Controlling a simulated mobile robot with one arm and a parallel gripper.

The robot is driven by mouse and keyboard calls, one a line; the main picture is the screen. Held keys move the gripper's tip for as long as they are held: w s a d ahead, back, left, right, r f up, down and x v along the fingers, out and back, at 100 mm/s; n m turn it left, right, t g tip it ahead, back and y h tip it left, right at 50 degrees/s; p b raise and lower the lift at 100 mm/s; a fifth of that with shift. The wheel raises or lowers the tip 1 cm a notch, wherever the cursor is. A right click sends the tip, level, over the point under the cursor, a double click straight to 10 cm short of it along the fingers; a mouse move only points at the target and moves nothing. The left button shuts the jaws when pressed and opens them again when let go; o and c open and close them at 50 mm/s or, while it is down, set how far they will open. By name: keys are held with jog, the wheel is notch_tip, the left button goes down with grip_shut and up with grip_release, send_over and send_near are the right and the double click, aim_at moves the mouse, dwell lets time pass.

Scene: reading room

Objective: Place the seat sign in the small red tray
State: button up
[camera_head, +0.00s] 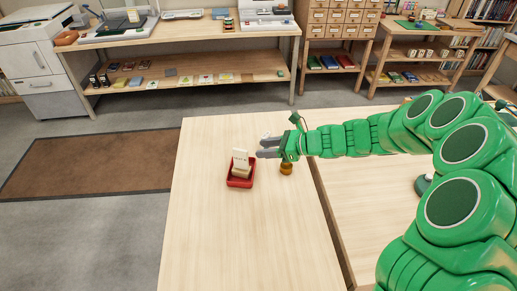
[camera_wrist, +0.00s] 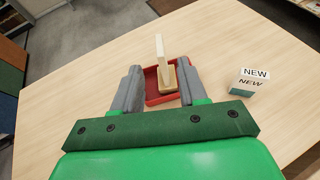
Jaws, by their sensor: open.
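The seat sign (camera_head: 240,160), a pale upright card on a wooden base, stands in the small red tray (camera_head: 232,183) on the light wooden table. In the wrist view the sign (camera_wrist: 167,76) shows inside the red tray (camera_wrist: 151,88), its card edge-on and its base resting in the tray. My gripper (camera_head: 266,147) is open, just right of the sign in the head view. In the wrist view the sign appears beyond and between the two grey fingers (camera_wrist: 158,76), with no finger visibly closed on it. The fingers hide parts of the tray's sides.
A small block marked NEW (camera_wrist: 247,83) stands right of the tray in the wrist view. A small amber object (camera_head: 286,169) sits below my gripper in the head view. The table (camera_head: 235,240) is clear in front of the tray. Shelved benches (camera_head: 190,80) stand behind.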

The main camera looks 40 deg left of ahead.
jog(key=shift+w+d+r, duration=0.1)
jog(key=shift+d, duration=0.2)
jog(key=shift+r, duration=0.1)
